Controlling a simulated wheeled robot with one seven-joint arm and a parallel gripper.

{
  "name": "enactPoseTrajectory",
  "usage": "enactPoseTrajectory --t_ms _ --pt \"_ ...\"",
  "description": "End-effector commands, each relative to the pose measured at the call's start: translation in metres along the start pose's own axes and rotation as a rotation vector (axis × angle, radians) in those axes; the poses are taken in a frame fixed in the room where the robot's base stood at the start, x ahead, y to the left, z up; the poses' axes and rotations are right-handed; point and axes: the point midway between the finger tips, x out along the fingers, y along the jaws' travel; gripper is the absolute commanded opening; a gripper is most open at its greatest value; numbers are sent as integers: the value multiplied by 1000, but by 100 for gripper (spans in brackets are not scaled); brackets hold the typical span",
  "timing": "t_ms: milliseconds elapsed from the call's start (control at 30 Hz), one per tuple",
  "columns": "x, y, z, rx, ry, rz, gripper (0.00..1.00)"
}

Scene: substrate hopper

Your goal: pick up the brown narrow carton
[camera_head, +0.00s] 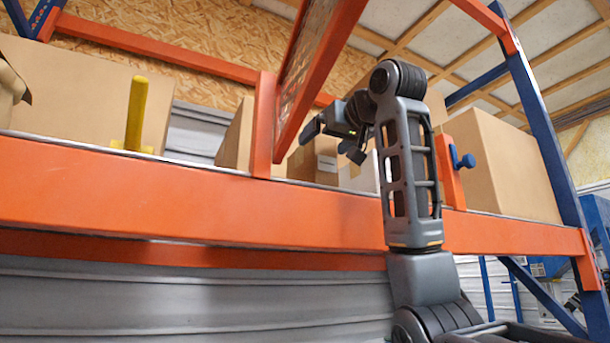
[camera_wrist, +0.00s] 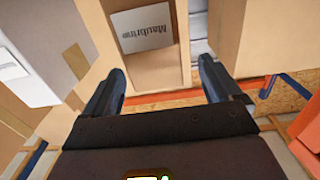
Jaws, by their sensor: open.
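A brown narrow carton (camera_wrist: 160,73) with a pale printed label stands in the middle of the wrist view. Its near face lies ahead of and between my fingers. My gripper (camera_wrist: 162,85) is open, with one finger to each side of the carton and nothing held. In the head view my gripper (camera_head: 337,137) hangs in front of the shelf opening, its fingers spread. A brown carton (camera_head: 312,163) stands behind and below it there, partly hidden by the arm; I cannot tell for certain that it is the same one.
A white box (camera_wrist: 25,55) and a brown box (camera_wrist: 75,35) stand left in the wrist view; another brown box (camera_wrist: 250,40) stands right. In the head view, an orange shelf beam (camera_head: 150,200), a slanted orange-framed panel (camera_head: 312,75) and a yellow post (camera_head: 136,115) bound the space.

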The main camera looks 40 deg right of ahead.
Motion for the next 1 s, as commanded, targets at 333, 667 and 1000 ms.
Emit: enactPoseTrajectory --t_ms 333,667,1000 --pt "43 5 -6 0 -5 0 92" --pt "61 4 -2 -1 -1 0 92" --pt "61 4 -2 0 -1 0 68"
